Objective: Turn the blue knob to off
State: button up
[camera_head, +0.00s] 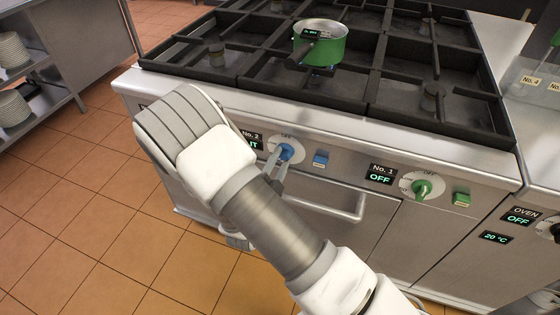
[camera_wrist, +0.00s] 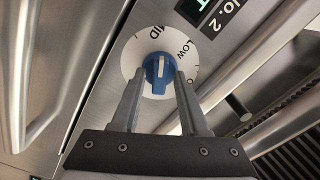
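The blue knob (camera_head: 286,152) sits on its white dial on the stove's front panel, beside the No. 2 label. In the wrist view the knob (camera_wrist: 159,72) shows a white mark pointing up the picture, between MID and LOW on the dial (camera_wrist: 131,62). My gripper (camera_head: 279,156) reaches the knob from the front. In the wrist view its two fingers (camera_wrist: 160,78) lie along both sides of the knob, with no clear gap at the tips. The No. 2 display (camera_head: 252,144) is partly covered by my arm; its visible letters end in "IT".
A blue button (camera_head: 320,160) is right of the knob. Further right are the No. 1 display (camera_head: 380,176) reading OFF, a green knob (camera_head: 422,189) and a green button (camera_head: 461,199). A handle bar (camera_head: 325,205) runs below. A green pot (camera_head: 322,45) stands on the grates.

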grip_shut()
jog(key=shift+m, duration=0.3)
jog(key=m+p, duration=0.2)
jog(key=m, duration=0.2)
jog(key=shift+m, duration=0.3)
jog(key=m, duration=0.5)
jog(key=shift+p, duration=0.35)
jog(key=m, duration=0.7)
jog(key=shift+m, duration=0.3)
jog(key=m+b, duration=0.1)
jog(key=m, duration=0.5)
